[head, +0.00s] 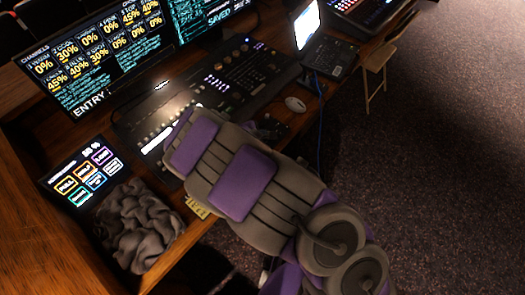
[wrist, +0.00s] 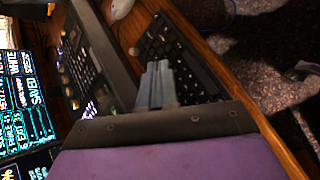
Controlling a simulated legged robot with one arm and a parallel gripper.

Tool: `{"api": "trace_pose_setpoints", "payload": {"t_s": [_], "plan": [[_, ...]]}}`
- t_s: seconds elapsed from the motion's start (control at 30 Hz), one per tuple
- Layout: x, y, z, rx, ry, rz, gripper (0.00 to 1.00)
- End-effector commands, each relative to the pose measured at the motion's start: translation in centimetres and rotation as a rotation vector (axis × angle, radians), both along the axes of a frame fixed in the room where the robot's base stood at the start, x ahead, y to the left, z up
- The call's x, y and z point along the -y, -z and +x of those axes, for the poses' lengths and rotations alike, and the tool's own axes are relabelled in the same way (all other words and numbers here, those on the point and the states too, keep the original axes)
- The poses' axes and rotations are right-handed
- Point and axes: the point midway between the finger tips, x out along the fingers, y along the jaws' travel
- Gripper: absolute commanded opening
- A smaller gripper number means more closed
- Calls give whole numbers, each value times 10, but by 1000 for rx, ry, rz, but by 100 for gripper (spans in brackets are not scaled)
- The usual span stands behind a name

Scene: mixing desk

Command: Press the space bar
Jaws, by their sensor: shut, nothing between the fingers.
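A black keyboard (wrist: 188,62) lies on the wooden desk in the wrist view, running from the upper middle down behind my gripper. My gripper (wrist: 157,72) is shut and empty, its grey-blue fingers overlapping the keyboard's left side in the picture. I cannot tell whether the fingertips touch the keys. The space bar cannot be told apart from the other keys, and part of the keyboard is hidden by the gripper. In the head view my arm covers most of that desk area, and the gripper cannot be made out.
A white mouse (head: 295,104) lies beyond my arm. The mixing console (head: 240,75) fills the desk beneath the monitors (head: 95,60). A touch panel (head: 84,177) and a crumpled grey cloth (head: 138,225) are at the left.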

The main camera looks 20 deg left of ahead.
Motion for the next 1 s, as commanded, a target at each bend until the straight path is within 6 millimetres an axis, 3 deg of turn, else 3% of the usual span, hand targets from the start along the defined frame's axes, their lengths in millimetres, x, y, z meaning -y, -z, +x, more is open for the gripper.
{"api": "trace_pose_setpoints", "payload": {"t_s": [0.7,1.0], "plan": [[1,79,1,2,1,-1,0],[1,85,0,0,1,1,0]]}}
